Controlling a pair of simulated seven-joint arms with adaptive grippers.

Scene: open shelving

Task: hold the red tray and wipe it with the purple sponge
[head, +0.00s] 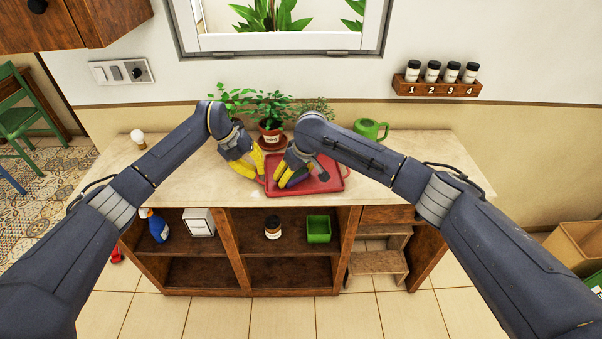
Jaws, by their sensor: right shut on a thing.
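The red tray (328,182) lies flat on the counter top, near its front edge. My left gripper (256,170) is at the tray's left end, its yellow fingers spread apart; I cannot tell whether they touch the rim. My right gripper (286,182) is over the left part of the tray, pointing down, and is shut on the purple sponge (297,179). The sponge is mostly hidden by the fingers, and I cannot tell whether it touches the tray.
Potted plants (271,134) stand just behind the grippers. A green watering can (370,129) stands behind the tray to the right, and a light bulb (138,138) at the counter's left. Shelves below hold a spray bottle (155,226) and a green box (318,229).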

